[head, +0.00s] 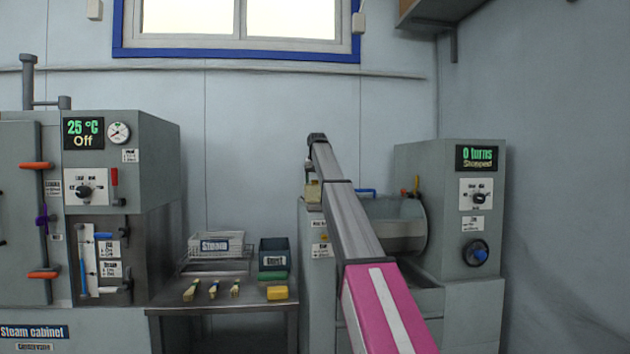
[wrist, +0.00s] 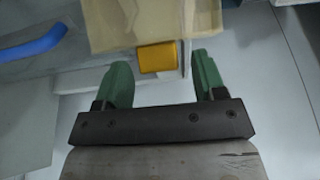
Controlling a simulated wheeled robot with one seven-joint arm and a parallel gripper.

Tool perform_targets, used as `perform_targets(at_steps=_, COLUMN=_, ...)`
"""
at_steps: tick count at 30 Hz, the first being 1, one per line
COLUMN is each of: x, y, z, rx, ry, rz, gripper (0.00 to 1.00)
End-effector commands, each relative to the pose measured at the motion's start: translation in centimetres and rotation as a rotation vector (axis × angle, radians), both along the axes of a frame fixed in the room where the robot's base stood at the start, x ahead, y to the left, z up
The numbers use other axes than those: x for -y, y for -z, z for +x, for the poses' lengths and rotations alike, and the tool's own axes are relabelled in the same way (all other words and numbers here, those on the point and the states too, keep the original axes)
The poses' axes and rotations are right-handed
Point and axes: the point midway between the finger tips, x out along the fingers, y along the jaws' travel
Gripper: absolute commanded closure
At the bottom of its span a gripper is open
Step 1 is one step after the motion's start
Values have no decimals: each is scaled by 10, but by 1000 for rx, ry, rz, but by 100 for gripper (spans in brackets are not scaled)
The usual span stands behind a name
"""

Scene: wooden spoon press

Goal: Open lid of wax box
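A tan box (head: 313,192), which looks like the wax box, sits at the left end of the grey machine with the turns display. It also shows at the top of the wrist view (wrist: 150,22), cut off by the frame edge. A yellow-orange piece (wrist: 157,57) shows at its lower edge; I cannot tell whether it is the lid's handle. My gripper (wrist: 155,80) is open and empty. Its green fingers stand apart on either side of that piece in the picture, with gaps to both. In the head view my arm hides part of the machine.
A blue handle (wrist: 34,42) is at the wrist view's upper left. The grey machine (head: 460,240) stands around the arm. To its left, a metal table (head: 220,306) holds a steam basket (head: 216,244), a dark bin (head: 273,254), a yellow block (head: 277,293) and several small tools.

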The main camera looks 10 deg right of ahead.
Motion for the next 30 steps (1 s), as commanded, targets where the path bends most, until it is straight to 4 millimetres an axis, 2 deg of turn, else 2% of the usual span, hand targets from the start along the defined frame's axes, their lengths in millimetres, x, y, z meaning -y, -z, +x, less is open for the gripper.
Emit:
perform_targets(at_steps=5, x=0, y=-2, z=-1, rx=0, ry=0, rz=0, gripper=36)
perform_targets(at_steps=10, x=0, y=-15, z=-5, rx=0, ry=0, rz=0, gripper=36)
perform_targets(at_steps=24, x=0, y=-90, z=-33, rx=0, ry=0, rz=0, gripper=36)
perform_targets(at_steps=30, x=0, y=-102, z=-38, rx=1, ry=0, rz=0, gripper=36)
